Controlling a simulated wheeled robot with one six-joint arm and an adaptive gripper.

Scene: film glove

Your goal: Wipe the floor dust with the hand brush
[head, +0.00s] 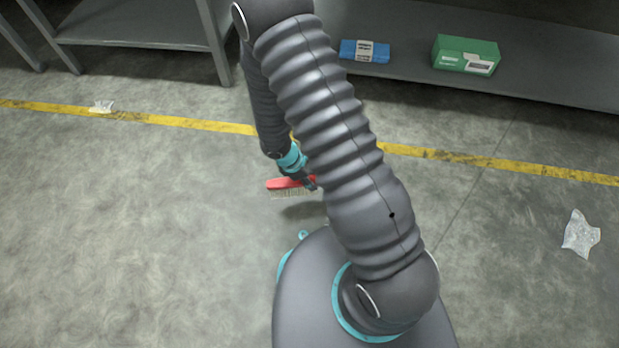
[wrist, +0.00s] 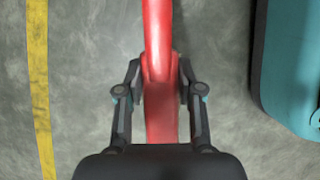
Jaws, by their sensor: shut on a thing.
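The hand brush (head: 287,184) has a red body and pale bristles that point down. In the head view it is just above the floor beside my base, with a shadow under it. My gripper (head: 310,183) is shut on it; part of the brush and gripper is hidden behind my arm. In the wrist view the red brush (wrist: 160,70) runs up the middle between the two fingers of my gripper (wrist: 160,95). Pale, swirling dusty patches (head: 130,235) spread over the grey concrete floor, mostly at left. I cannot tell whether the bristles touch the floor.
A yellow line (head: 200,124) crosses the floor. Crumpled clear plastic lies at right (head: 581,234) and on the line at left (head: 102,106). A low grey shelf (head: 400,62) at the back holds a blue pack (head: 352,51) and a green box (head: 465,55). The left floor is open.

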